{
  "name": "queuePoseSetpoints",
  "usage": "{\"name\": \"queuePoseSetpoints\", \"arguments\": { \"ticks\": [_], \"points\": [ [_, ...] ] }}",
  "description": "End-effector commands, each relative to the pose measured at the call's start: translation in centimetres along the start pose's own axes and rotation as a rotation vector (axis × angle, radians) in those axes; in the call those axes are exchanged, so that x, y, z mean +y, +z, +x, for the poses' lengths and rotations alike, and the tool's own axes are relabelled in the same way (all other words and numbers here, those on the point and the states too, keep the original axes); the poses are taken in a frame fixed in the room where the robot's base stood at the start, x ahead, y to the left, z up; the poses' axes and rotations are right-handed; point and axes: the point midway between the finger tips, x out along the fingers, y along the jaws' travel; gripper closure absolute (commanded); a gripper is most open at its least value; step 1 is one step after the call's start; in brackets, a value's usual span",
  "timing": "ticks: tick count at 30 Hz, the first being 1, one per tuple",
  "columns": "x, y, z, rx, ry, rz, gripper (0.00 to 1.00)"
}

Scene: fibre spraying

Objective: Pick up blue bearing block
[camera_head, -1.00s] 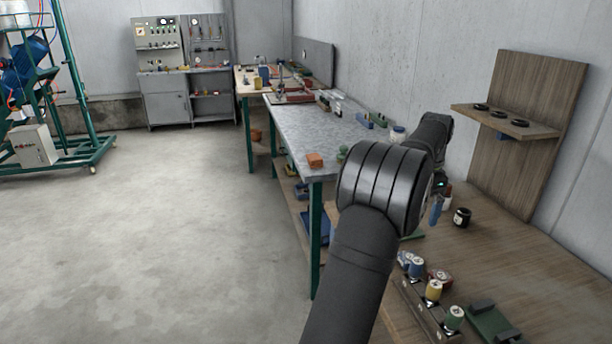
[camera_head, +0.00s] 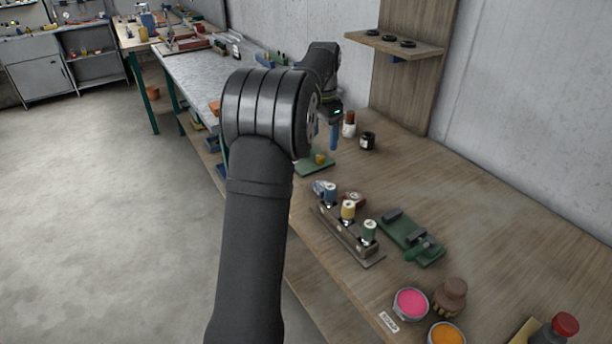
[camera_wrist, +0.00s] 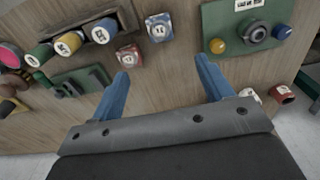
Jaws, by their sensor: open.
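A loose blue block with a pale, marked face (camera_wrist: 160,27), which looks like the blue bearing block, lies on the wooden bench in the wrist view, ahead of my gripper (camera_wrist: 162,66). In the head view it shows partly hidden (camera_head: 319,187) behind the rack. My gripper's two blue fingers are spread wide with nothing between them. The block lies beyond the fingertips, roughly in line with the gap. In the head view my gripper (camera_head: 333,137) hangs above the bench; its height over the surface is hard to judge.
A red block (camera_wrist: 129,56) lies beside the blue one. A rack (camera_head: 345,238) holds blue, yellow and green pieces. A green board (camera_wrist: 224,42) carries small parts. A green fixture (camera_head: 425,250), dark jar (camera_head: 368,141) and pink bowl (camera_head: 410,303) stand nearby.

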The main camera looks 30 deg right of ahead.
Motion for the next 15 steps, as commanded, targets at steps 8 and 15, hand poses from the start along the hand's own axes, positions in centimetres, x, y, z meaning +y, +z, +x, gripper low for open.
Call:
{"name": "queuePoseSetpoints", "arguments": {
  "ticks": [8,15],
  "points": [
    [-0.5,5.0,0.6,0.258,0.020,0.029,0.27],
    [-0.6,6.7,1.4,0.364,-0.002,0.026,0.27]
  ]
}}
